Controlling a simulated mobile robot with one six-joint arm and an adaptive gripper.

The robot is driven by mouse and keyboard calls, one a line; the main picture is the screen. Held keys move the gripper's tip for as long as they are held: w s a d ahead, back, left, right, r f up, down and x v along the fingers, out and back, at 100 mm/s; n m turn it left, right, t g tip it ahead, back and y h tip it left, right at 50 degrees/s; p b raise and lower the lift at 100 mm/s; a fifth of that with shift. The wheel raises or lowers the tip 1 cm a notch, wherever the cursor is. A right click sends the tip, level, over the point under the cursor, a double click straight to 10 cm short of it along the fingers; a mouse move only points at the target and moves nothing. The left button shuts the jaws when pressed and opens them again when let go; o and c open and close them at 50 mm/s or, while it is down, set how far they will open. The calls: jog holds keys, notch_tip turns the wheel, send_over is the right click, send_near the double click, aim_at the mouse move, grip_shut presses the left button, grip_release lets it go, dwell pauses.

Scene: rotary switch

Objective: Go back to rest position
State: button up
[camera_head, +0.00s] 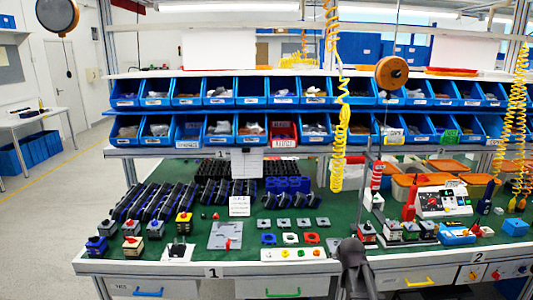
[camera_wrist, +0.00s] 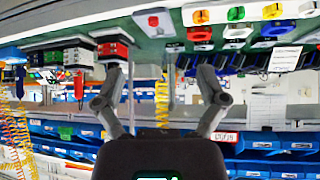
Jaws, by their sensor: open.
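My gripper (camera_head: 354,252) is at the front edge of the green workbench (camera_head: 200,262) in the head view, right of the middle. In the wrist view, which shows the scene upside down, my gripper (camera_wrist: 160,75) has its two fingers spread wide with nothing held between them. A grey plate (camera_head: 217,236) with a small red handle lies on the bench, left of my gripper and apart from it. A white strip (camera_head: 292,254) with coloured knobs lies near the front edge; the wrist view shows its knobs along the top. I cannot tell which part is the rotary switch.
Two rows of blue bins (camera_head: 218,131) stand behind the bench. Yellow coiled hoses (camera_head: 340,150) and a hanging brown reel (camera_head: 391,73) are above it. Stacked red and black blocks (camera_head: 366,234) stand close to the right of my gripper. Floor is open at left.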

jog(key=s+a+g+p, duration=0.1)
jog(key=s+a+g, duration=0.1)
jog(key=s, duration=0.5)
jog(key=s+a+f+n+g+y+p, duration=0.1)
jog(key=s+a+g, duration=0.2)
jog(key=s, duration=0.5)
jog(key=s+a+g+p, duration=0.1)
jog(key=s+a+g, duration=0.2)
jog(key=s, duration=0.4)
jog(key=shift+s+a+f+n, duration=0.2)
jog(key=shift+a+n, duration=0.2)
jog(key=shift+a, duration=0.4)
